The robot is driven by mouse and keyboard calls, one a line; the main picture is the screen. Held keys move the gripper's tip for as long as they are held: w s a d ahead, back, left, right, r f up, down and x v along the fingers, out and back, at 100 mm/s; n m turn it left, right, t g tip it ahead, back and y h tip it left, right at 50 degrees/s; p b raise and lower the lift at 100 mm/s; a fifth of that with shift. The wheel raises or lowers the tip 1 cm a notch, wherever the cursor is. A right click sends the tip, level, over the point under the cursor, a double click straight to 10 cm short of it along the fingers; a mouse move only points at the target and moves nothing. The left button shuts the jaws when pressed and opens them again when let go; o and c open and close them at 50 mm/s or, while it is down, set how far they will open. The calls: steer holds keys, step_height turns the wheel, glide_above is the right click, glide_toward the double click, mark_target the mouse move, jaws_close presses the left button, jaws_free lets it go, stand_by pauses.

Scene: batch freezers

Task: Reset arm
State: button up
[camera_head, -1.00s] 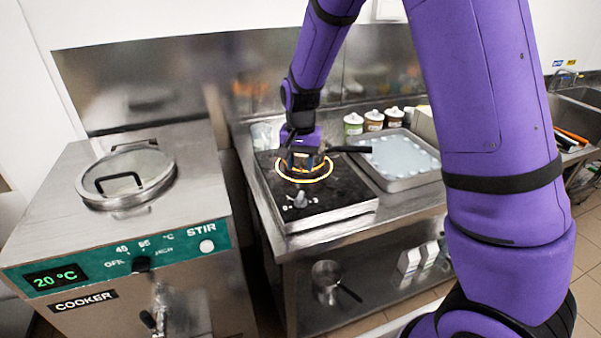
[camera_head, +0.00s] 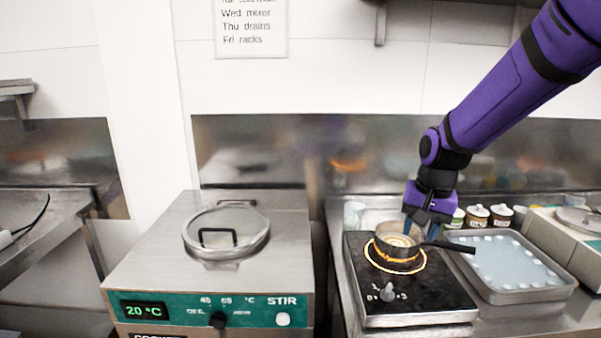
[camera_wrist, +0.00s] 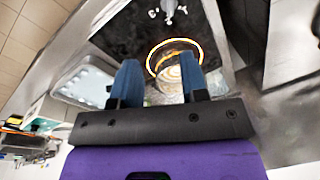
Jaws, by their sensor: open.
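My gripper (camera_head: 428,222) is at the far right rim of a small saucepan (camera_head: 397,246). Its two blue fingers are spread apart in the wrist view (camera_wrist: 161,75), with nothing clearly held between them. I cannot tell whether a finger touches the pan. The saucepan sits on the hot plate (camera_head: 408,300), over a glowing orange ring, its dark handle pointing right. In the wrist view the pan (camera_wrist: 172,74) is partly hidden behind the fingers. My purple arm reaches in from the upper right of the head view.
A metal tray (camera_head: 515,293) with pale contents is right of the hot plate. Several lidded tubs (camera_head: 478,214) stand behind it. A steel cooker (camera_head: 165,262) with a round lid and a 20 °C display stands left. The air above the counter is mostly clear.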

steer(key=s+d+r+n+t, duration=0.2)
steer(key=s+r, duration=0.4)
steer(key=s, duration=0.6)
steer(key=s+d+r+n+t, duration=0.2)
steer(key=s+r, duration=0.5)
steer(key=s, duration=0.5)
steer(key=shift+d+r+n+h, duration=0.15)
steer(key=shift+d+n+h, duration=0.15)
steer(key=shift+d+h, duration=0.15)
steer(key=shift+s+d, duration=0.1)
